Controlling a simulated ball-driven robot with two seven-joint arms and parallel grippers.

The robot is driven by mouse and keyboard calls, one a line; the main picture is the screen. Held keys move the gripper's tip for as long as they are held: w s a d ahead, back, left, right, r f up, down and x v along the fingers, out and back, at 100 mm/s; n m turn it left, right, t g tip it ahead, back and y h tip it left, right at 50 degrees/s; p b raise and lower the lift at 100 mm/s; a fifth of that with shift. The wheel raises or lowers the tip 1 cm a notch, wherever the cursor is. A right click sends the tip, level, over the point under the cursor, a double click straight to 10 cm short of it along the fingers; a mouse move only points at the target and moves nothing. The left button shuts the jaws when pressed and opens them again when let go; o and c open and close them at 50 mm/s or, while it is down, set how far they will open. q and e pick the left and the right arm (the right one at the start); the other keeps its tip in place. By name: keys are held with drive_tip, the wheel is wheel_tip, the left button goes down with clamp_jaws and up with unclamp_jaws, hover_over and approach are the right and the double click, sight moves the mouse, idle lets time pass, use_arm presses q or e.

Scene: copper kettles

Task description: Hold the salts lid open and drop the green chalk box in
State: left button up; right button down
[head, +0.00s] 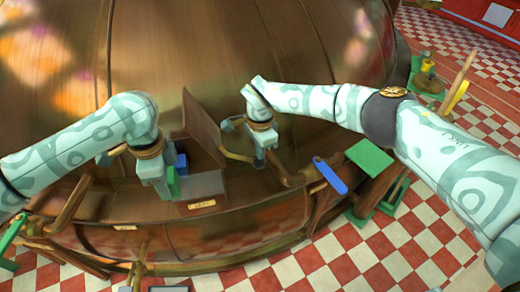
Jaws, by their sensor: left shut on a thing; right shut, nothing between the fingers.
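The green chalk box (173,182) is in my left gripper (167,180), which is shut on it, just left of the grey-fronted bin (204,186). The gripper hides part of the box. The brown lid (202,125) stands raised and tilted behind the bin, which bears a small yellow label (201,204) too small to read. My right gripper (236,140) is shut and empty at the right side of the lid. I cannot tell whether its fingers touch the lid.
A blue block (181,164) is close behind the green box. The large copper kettle (220,45) rises behind the ledge. At the right are a blue-handled lever (330,175) and a green-topped stand (369,157). Red and white tiled floor (350,255) lies in front.

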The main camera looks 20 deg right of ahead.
use_arm(q)
drive_tip(key=w, duration=0.9)
drive_tip(key=shift+d, duration=0.15)
drive_tip(key=shift+w, duration=0.1)
drive_tip(key=o, duration=1.3)
drive_tip(key=shift+f, duration=0.1)
drive_tip(key=o, duration=0.4)
drive_tip(key=shift+o, duration=0.2)
drive_tip(key=s+r, duration=0.3)
drive_tip(key=s, duration=1.7)
drive_tip(key=shift+a, duration=0.35)
